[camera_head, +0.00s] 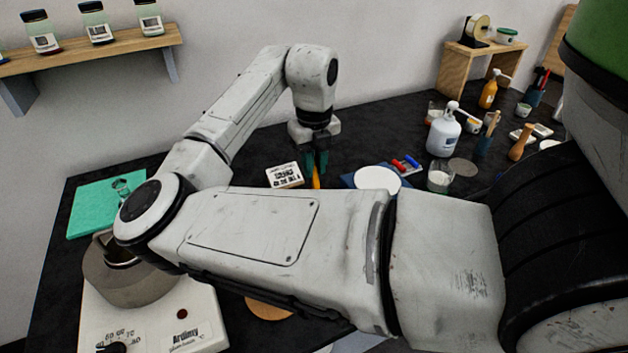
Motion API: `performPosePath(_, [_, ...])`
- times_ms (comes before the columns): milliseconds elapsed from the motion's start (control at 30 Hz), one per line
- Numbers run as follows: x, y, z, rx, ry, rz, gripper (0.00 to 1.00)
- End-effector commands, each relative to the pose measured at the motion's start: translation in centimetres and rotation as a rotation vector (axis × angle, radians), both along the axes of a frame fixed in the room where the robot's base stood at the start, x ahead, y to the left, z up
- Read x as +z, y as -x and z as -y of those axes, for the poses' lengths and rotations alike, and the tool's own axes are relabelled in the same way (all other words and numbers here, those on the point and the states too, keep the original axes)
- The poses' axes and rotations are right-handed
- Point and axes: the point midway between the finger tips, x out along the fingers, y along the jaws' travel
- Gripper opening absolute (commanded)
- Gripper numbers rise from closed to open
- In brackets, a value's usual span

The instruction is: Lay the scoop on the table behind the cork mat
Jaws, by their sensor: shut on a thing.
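My gripper (316,160) points down over the dark table, left of the white disc. It is shut on a narrow orange piece (316,178), which appears to be part of the scoop. The rest of it is hidden behind my arm, so I cannot tell its full shape or whether it touches the table. A tan round piece (268,309), which looks like the cork mat, shows at the near side below my arm. My arm covers much of it.
A small lettered box (284,175) lies just left of my gripper. A white disc (377,179) on a blue base, a glass beaker (440,178) and a pump bottle (444,132) stand to the right. A green mat (92,209) lies left. The back table behind my gripper looks clear.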

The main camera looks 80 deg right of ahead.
Motion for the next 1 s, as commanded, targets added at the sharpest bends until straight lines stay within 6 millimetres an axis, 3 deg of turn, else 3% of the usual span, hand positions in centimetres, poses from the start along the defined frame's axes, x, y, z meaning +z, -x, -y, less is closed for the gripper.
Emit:
performPosePath(400, [-4.5,0.0,0.0,0.001,0.0,0.0,0.0])
performPosePath(867, [-5.3,0.0,0.0,0.001,0.0,0.0,0.0])
performPosePath(900, [-5.2,0.0,0.0,0.001,-0.001,0.001,0.24])
performPosePath(1000, [-5.2,0.0,0.0,0.001,-0.001,0.001,0.34])
